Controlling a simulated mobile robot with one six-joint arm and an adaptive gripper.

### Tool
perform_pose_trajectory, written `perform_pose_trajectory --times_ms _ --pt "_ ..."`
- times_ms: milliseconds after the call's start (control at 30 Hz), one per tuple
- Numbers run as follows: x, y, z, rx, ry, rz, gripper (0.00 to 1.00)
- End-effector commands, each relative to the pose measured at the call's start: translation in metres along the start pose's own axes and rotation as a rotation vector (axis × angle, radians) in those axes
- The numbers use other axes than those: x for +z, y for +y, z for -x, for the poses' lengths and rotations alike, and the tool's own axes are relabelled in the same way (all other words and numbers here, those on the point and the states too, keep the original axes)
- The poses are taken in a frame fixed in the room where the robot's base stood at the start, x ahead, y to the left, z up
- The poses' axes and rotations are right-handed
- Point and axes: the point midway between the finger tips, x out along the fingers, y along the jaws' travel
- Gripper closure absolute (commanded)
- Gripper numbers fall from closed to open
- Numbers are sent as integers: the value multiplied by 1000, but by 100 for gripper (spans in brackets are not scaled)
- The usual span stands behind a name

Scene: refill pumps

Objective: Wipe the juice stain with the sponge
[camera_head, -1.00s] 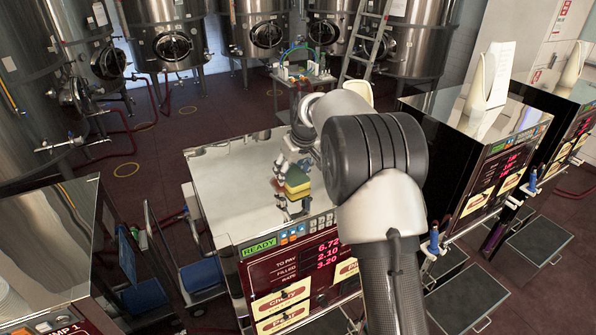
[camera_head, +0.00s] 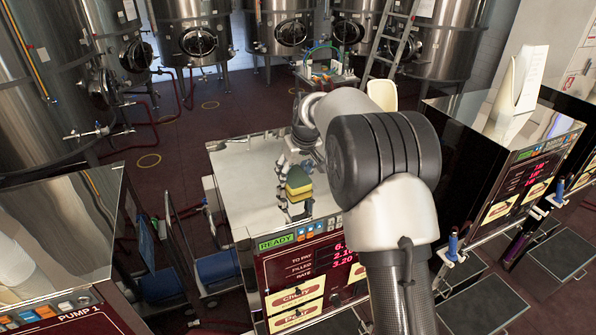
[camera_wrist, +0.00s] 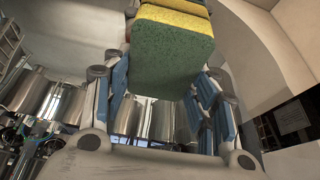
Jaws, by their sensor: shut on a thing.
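My gripper (camera_head: 286,172) is shut on the sponge (camera_head: 299,188), over the polished top of the middle pump (camera_head: 240,185). The sponge is a block with yellow and dark green layers. In the wrist view the sponge (camera_wrist: 172,62) fills the upper middle, its green face towards the camera, between the blue-padded fingers. It seems to be held a little above the top, with a reflection below; I cannot tell whether it touches. I cannot make out a juice stain; my arm covers the right part of the top.
The middle pump's front panel (camera_head: 300,265) reads READY. Pump 1 (camera_head: 55,230) stands at the left, and another pump (camera_head: 500,130) at the right with papers on top. Steel tanks (camera_head: 195,35) line the back. A small cart (camera_head: 322,75) stands behind.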

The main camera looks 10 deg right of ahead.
Motion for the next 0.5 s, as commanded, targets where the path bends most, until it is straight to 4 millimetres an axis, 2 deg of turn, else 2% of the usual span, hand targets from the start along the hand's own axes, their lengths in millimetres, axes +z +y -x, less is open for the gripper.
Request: perform_pose_trajectory --times_ms 200,500 --pt "-15 1 -2 0 1 1 66" --pt "-14 17 -3 3 3 0 66"
